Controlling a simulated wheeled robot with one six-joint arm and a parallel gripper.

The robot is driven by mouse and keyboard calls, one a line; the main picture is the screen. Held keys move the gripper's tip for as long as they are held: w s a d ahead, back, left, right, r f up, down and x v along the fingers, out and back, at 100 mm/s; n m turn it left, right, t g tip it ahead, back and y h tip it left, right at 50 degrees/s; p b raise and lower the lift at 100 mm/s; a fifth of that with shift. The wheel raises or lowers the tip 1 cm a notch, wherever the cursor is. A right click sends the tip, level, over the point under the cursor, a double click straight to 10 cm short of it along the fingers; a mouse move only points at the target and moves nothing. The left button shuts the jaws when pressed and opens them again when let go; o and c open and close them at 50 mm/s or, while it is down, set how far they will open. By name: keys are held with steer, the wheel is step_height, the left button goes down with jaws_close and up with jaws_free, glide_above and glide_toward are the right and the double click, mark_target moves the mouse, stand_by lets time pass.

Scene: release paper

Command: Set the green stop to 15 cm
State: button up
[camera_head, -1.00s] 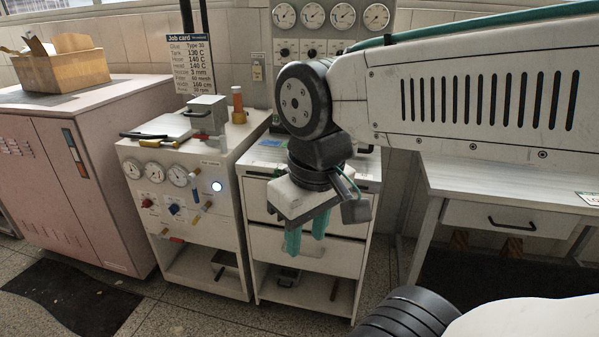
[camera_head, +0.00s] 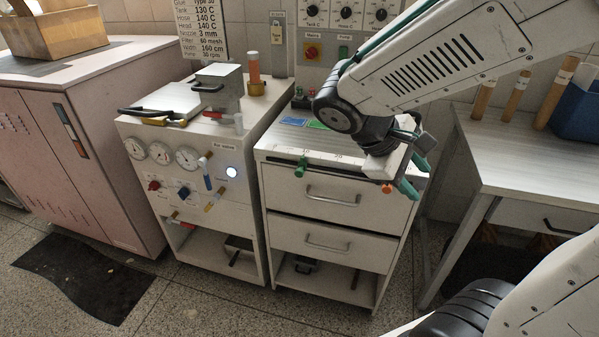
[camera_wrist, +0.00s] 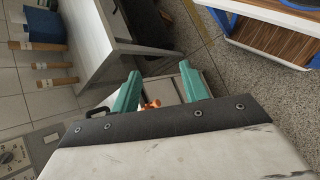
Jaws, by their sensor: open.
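The green stop (camera_head: 301,167) sits toward the left of the front edge of the white drawer cabinet's top. A pale scale strip (camera_head: 335,157) with small marks runs along that edge; its numbers are too small to read surely. An orange stop (camera_head: 388,187) is near the right end of the same edge. My gripper (camera_head: 411,178) has teal fingers and is open at the cabinet's right front corner, well right of the green stop. In the wrist view the orange stop (camera_wrist: 151,104) shows between the open fingers (camera_wrist: 159,76); I cannot tell whether they touch it. The green stop is not seen there.
A white machine with gauges (camera_head: 160,153) stands left of the drawer cabinet (camera_head: 330,222). A desk (camera_head: 530,150) with upright tubes is at right. Blue and green pads (camera_head: 293,121) lie on the cabinet top. The space before the drawers is clear.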

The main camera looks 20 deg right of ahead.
steer(key=w+f+n+t+h, duration=0.25)
steer(key=w+n+h, duration=0.3)
steer(key=w, duration=0.45)
steer(key=n+t+y, duration=0.3)
steer(key=n+t, duration=1.1)
steer(key=n, duration=0.4)
glide_toward(299, 174)
steer(key=x, duration=0.3)
steer(key=shift+m, duration=0.25)
steer(key=x, duration=0.7)
steer(key=shift+w+d, duration=0.15)
steer(key=shift+w, duration=0.25)
jaws_close()
steer(key=shift+s, duration=0.1)
